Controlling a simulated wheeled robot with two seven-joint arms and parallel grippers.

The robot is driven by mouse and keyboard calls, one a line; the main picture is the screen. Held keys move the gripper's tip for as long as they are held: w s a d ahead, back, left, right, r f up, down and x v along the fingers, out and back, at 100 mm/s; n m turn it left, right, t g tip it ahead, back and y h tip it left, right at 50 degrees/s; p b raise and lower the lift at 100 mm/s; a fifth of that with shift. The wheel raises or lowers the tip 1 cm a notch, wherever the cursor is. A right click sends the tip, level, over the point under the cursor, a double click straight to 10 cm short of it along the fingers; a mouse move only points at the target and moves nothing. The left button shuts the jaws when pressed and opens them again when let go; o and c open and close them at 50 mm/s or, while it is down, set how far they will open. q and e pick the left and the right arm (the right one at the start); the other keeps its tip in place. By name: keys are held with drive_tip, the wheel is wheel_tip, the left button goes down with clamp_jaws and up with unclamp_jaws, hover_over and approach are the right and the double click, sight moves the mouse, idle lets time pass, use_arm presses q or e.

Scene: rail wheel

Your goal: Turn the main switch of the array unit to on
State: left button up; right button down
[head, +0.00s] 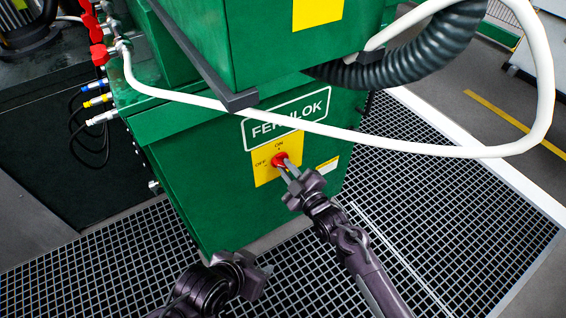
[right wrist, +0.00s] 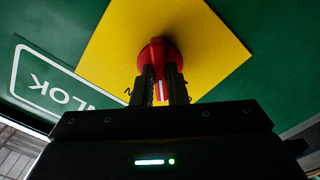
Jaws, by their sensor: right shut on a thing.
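The main switch is a red rotary knob (head: 279,159) on a yellow plate (head: 264,172) on the front of the green array unit (head: 200,190). The plate has ON printed above the knob and OFF to its left. My right gripper (head: 287,168) is shut on the knob. In the right wrist view the knob (right wrist: 158,55) sits between the two fingers, with a white line on its handle. I cannot tell which mark the line points at. My left gripper (head: 264,269) is low in front of the unit, apart from it; its jaws are unclear.
A white hose (head: 400,146) loops across the unit's front above the switch. A dark corrugated hose (head: 420,60) leaves at the upper right. Red, yellow, blue and white connectors (head: 98,100) are on the left side. The grating floor (head: 420,210) is clear at right.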

drive_tip(key=shift+r+m+p, duration=0.1)
drive_tip(key=shift+m+p, duration=0.4)
drive_tip(key=shift+m, duration=0.5)
drive_tip(key=m, duration=0.2)
drive_tip(key=shift+m, duration=0.3)
drive_tip(key=shift+p, duration=0.3)
drive_tip(key=shift+m+p, duration=0.4)
drive_tip(key=shift+m, duration=0.5)
drive_tip(key=shift+m+p, duration=0.3)
drive_tip(key=shift+m, duration=0.9)
drive_tip(key=c, duration=1.3)
unclamp_jaws()
